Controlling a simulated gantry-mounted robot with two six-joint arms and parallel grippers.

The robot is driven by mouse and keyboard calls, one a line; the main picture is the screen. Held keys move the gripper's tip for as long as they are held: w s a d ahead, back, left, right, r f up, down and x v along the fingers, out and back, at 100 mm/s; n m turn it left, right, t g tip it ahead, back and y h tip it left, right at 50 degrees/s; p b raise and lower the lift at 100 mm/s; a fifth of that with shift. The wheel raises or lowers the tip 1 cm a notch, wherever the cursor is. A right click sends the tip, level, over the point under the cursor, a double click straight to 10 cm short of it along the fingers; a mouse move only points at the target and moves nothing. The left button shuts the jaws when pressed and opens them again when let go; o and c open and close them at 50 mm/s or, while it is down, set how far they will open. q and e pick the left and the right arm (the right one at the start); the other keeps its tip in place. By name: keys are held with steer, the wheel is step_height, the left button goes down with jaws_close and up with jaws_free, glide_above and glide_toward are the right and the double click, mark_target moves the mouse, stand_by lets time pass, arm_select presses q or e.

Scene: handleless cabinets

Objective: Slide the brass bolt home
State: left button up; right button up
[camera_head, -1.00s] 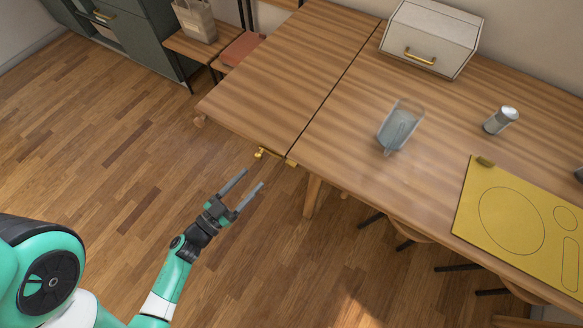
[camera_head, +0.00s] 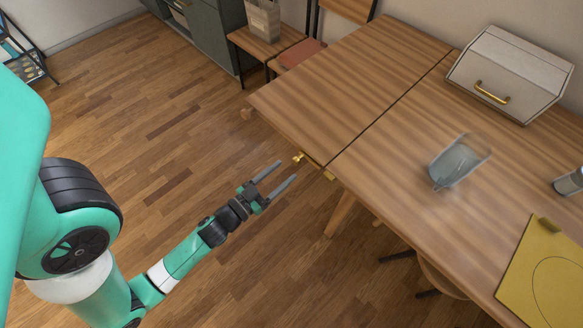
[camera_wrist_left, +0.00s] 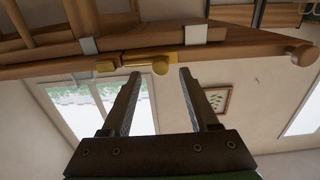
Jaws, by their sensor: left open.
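The brass bolt (camera_head: 299,157) is on the front edge of the wooden table, beside the seam between two table sections. In the left wrist view the bolt (camera_wrist_left: 137,58) runs along the table edge, and its round knob (camera_wrist_left: 160,66) shows between and beyond my fingertips. A brass catch (camera_wrist_left: 106,65) lies to the left of the bolt. My left gripper (camera_head: 279,172) is open and empty, its fingers pointing at the bolt from a short way off. In the left wrist view my left gripper (camera_wrist_left: 158,72) shows both fingers apart. My right gripper is not in view.
The table (camera_head: 340,75) carries a grey bread box (camera_head: 510,72), a clear container (camera_head: 459,162), a can (camera_head: 570,182) and a yellow mat (camera_head: 550,275). A chair (camera_head: 440,280) stands beneath its front. The floor left of the table is clear.

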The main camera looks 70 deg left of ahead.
mark_target(294, 163)
arm_select(q)
steer(key=x, duration=0.4)
steer(key=shift+w+a+r, duration=0.1)
steer(key=shift+w+a, duration=0.05)
steer(key=shift+w, duration=0.05)
jaws_close()
stand_by(1.2)
